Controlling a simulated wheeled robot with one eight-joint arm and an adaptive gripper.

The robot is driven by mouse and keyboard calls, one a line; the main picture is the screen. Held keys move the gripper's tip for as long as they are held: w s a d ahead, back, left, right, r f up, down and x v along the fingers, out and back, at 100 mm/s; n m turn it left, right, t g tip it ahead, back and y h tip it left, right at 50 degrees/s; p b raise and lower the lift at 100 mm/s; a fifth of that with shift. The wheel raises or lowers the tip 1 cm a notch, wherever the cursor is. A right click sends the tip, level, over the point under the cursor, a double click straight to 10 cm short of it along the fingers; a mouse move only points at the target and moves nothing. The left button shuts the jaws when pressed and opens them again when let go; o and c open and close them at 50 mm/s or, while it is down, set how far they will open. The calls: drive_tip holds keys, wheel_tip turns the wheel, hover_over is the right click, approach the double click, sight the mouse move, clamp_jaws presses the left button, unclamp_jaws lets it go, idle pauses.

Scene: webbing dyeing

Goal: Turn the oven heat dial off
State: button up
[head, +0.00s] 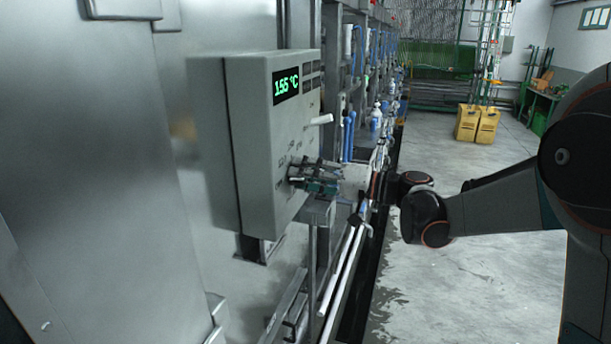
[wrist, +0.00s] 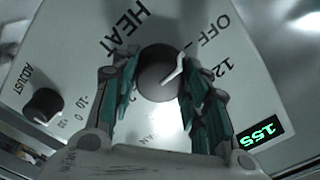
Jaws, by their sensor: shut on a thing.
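The heat dial (wrist: 158,73) is a dark round knob under the word HEAT on a pale control panel (wrist: 75,55). A white pointer line on the dial leans up and right, toward the area between the OFF and 12-something marks; I cannot tell its exact setting. My gripper (wrist: 160,85) is shut on the dial, with a teal-padded finger on each side. In the head view my gripper (head: 313,180) is at the lower front of the grey control box (head: 253,130), and the dial is hidden there.
A smaller ADJUST knob (wrist: 43,105) sits to the left in the wrist view. A white handle (head: 320,119) sticks out of the box above my gripper. White rails (head: 345,265) run below it. Yellow containers (head: 477,123) stand far back; the floor at right is open.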

drive_tip(key=shift+f, duration=0.1)
drive_tip(key=o, duration=1)
drive_tip(key=shift+o, duration=0.2)
drive_tip(key=shift+d, duration=0.1)
drive_tip(key=v, duration=1.1)
drive_tip(key=shift+s+d, duration=0.15)
drive_tip(key=shift+d, duration=0.25)
